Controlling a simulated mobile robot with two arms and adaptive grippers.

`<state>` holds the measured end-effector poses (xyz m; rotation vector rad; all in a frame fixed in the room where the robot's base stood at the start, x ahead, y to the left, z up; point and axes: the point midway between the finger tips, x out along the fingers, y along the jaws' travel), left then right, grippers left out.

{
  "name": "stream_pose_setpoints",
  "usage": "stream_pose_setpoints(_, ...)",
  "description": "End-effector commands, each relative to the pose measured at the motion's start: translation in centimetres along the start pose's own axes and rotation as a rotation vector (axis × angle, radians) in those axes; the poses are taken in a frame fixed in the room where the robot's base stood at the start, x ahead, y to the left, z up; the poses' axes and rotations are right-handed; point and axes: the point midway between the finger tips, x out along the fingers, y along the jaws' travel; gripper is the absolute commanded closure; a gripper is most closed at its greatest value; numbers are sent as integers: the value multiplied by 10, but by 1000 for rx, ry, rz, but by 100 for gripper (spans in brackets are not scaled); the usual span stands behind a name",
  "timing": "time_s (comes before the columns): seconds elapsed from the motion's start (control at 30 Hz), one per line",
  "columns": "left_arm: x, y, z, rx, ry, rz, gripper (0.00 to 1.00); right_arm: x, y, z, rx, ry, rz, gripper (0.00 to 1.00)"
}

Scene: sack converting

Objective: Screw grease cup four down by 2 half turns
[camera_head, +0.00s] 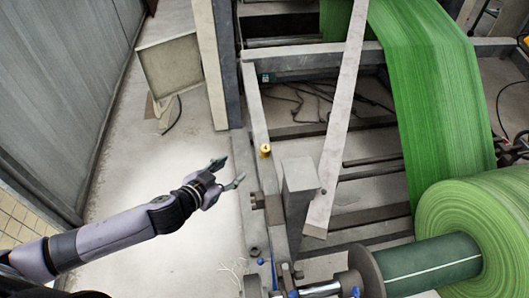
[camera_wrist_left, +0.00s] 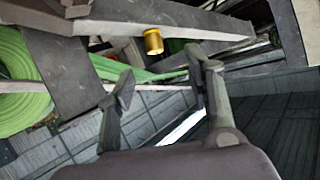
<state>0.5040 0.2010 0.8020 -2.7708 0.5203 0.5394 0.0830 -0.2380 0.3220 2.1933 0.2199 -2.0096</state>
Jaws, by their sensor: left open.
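A small brass-coloured grease cup (camera_head: 265,151) sits on the grey frame rail left of the machine in the head view. It also shows in the left wrist view (camera_wrist_left: 153,42), above the gap between my fingers. I cannot tell which number this cup bears. My left gripper (camera_head: 233,171) is open and empty, to the left of the cup and a little lower in the head view, apart from it. Both fingers of the left gripper (camera_wrist_left: 162,84) show in the left wrist view with nothing between them. My right gripper is not in view.
A grey frame rail (camera_head: 257,112) runs beside the cup. A grey upright block (camera_head: 298,190) and a slanted bar (camera_head: 336,130) stand to its right. A green web (camera_head: 425,80) and green roll (camera_head: 480,225) are further right. Pale floor (camera_head: 130,170) lies open to the left.

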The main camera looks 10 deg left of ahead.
Motion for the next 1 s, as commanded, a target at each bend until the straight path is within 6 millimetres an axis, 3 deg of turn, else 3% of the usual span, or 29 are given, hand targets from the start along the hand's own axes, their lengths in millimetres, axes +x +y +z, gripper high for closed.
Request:
stream_pose_setpoints(0.17,-10,11,-18,-3,36,28,52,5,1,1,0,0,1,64)
stream_pose_setpoints(0.37,6,12,-22,-6,40,28,52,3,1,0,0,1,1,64)
stream_pose_setpoints(1.0,135,15,-26,-3,39,28,52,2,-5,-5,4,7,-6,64)
